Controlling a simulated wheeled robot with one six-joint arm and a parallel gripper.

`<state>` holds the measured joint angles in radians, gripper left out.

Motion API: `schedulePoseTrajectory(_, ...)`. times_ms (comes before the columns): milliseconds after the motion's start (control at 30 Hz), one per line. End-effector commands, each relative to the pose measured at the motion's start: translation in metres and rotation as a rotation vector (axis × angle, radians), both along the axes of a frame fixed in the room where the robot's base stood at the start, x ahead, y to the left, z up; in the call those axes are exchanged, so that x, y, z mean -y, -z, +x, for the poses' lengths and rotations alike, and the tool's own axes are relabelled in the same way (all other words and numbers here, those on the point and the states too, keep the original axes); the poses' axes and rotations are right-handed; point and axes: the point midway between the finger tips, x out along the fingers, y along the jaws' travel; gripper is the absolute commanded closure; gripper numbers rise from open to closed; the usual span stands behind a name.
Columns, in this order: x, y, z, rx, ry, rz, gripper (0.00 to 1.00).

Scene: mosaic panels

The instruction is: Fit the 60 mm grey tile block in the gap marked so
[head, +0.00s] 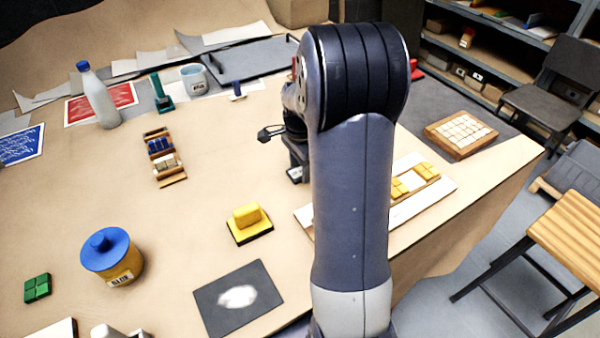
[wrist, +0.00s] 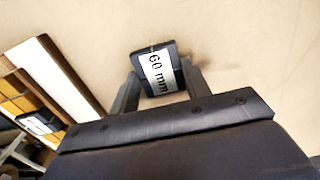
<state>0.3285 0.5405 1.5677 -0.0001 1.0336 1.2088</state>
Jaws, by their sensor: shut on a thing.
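My gripper (wrist: 158,80) is shut on a dark grey block (wrist: 146,50) with a white "60 mm" label, seen between the two fingers in the wrist view. In the head view my gripper (head: 297,160) is left of my arm, and the block (head: 293,174) shows small and partly hidden at its lower end. The mosaic panel (head: 415,205), with white strips and yellow tiles (head: 413,180), lies to the right, its middle hidden by my arm. In the wrist view the panel (wrist: 62,82) is at the left, apart from the block. A dark labelled piece (wrist: 40,122) shows there. The marked gap cannot be made out.
A bottle (head: 98,97) and mug (head: 194,78) are farther back. The table between rack and gripper is clear.

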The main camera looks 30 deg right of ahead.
Motion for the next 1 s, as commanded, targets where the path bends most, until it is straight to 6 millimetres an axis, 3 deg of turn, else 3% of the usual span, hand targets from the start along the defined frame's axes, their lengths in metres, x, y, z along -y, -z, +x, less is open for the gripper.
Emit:
schedulePoseTrajectory(167,0.0,0.0,0.0,0.0,0.0,0.0,0.8)
schedulePoseTrajectory(467,0.0,-0.007,0.0,0.001,0.0,-0.001,0.8)
schedulePoseTrajectory(800,0.0,-0.071,0.001,0.006,0.0,-0.002,0.8)
schedulePoseTrajectory(1000,0.0,-0.097,-0.001,0.002,0.0,-0.001,0.8)
